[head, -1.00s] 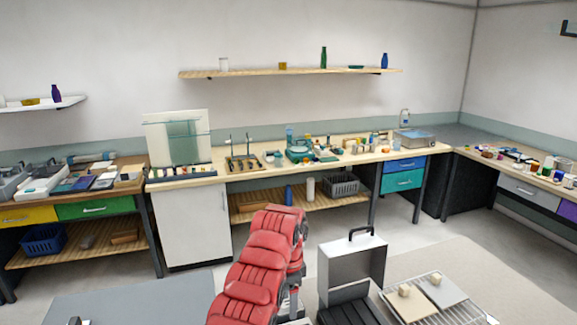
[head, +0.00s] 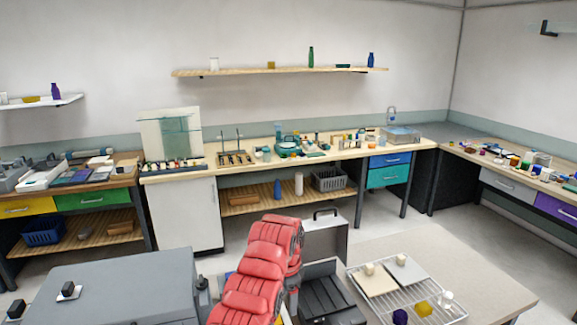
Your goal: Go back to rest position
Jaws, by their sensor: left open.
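Most of my left arm is below the picture edge. My right gripper is not in view.
Cluttered benches line the walls. Bare floor (head: 270,224) lies between.

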